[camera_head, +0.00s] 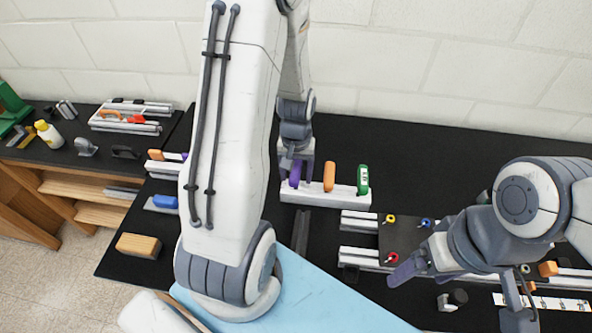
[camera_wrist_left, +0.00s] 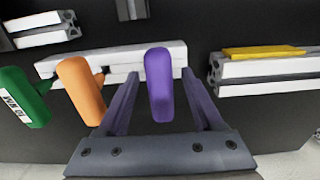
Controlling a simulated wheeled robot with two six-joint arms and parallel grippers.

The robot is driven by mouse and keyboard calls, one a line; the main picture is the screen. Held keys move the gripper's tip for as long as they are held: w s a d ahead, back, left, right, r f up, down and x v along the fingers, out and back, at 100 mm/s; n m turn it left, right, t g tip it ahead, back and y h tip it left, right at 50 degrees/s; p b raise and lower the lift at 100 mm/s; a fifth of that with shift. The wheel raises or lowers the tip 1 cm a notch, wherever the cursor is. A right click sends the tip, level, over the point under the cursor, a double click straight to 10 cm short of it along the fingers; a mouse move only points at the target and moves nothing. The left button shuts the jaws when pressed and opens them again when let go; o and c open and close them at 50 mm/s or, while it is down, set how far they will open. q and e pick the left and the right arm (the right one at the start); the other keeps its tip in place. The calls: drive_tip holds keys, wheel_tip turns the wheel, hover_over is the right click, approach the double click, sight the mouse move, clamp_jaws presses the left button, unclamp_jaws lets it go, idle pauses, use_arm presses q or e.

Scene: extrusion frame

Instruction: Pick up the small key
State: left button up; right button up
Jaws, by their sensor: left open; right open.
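Three upright handles stand in a row in a white extrusion rack (camera_head: 325,193): purple (camera_head: 295,174), orange (camera_head: 329,177) and green with a white label (camera_head: 362,180). In the left wrist view they are purple (camera_wrist_left: 158,85), orange (camera_wrist_left: 80,90) and green (camera_wrist_left: 22,97). I cannot tell from the frames which handle is the small key. My left gripper (camera_wrist_left: 162,76) is open, with its fingers on either side of the purple handle. It also shows at the rack in the head view (camera_head: 297,165). My right gripper (camera_head: 405,270) is open, away from the rack.
A dark plate (camera_head: 405,238) with small coloured rings lies right of the rack, between extrusion pieces. A light blue panel (camera_head: 310,295) lies in front. A wooden block (camera_head: 138,246) sits at the table's left. A side bench (camera_head: 85,165) holds a bottle and tools.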

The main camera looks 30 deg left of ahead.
use_arm(q)
drive_tip(key=shift+f, duration=0.65)
clamp_jaws()
drive_tip(key=shift+r, duration=0.1)
wheel_tip(320, 180, up, 10)
drive_tip(key=shift+f+b, duration=0.1)
drive_tip(key=shift+b, duration=0.35)
